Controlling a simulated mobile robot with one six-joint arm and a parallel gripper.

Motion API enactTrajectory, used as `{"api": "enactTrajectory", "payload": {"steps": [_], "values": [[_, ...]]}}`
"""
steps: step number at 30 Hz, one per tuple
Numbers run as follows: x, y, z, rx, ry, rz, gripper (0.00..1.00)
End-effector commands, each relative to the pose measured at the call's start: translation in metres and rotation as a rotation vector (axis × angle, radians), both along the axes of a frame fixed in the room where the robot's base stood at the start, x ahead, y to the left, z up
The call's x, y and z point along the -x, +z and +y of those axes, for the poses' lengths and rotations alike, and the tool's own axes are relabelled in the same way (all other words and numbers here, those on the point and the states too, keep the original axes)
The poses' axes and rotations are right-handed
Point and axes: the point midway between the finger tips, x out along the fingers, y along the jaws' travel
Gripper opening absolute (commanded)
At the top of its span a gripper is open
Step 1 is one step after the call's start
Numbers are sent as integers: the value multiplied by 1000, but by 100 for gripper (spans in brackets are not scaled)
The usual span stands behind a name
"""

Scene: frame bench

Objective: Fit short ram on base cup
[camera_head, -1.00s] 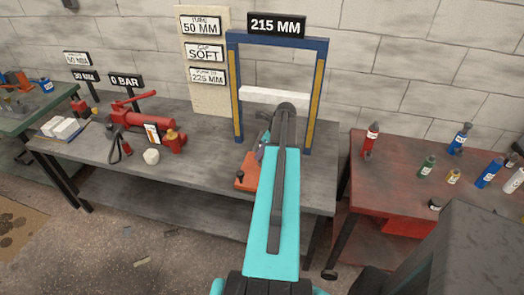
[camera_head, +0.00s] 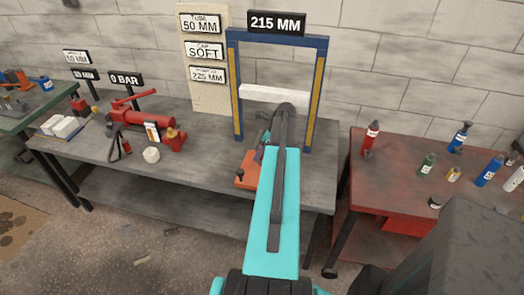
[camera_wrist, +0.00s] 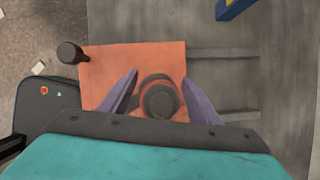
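My gripper (camera_wrist: 160,78) points down over an orange base plate (camera_wrist: 105,62) on the grey bench. Its two purple fingers are apart, one on each side of a round dark piece (camera_wrist: 160,100) with a reddish rim, with small gaps visible. I cannot tell whether this is the base cup alone or a ram standing in it. Several coloured cylinders, including a red one (camera_head: 371,136) and a green one (camera_head: 428,166), stand on the right table.
A blue frame (camera_head: 236,95) with a white crossbar (camera_head: 275,94) stands behind my arm under a 215 MM sign (camera_head: 276,23). A dark knob (camera_wrist: 70,53) is at the plate's corner.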

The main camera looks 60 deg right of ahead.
Motion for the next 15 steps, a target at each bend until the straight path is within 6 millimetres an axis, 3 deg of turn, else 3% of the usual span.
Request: {"api": "enactTrajectory", "payload": {"steps": [8,15], "values": [[2,1,0,-1,0,2,57],[7,16,-1,1,0,1,57]]}}
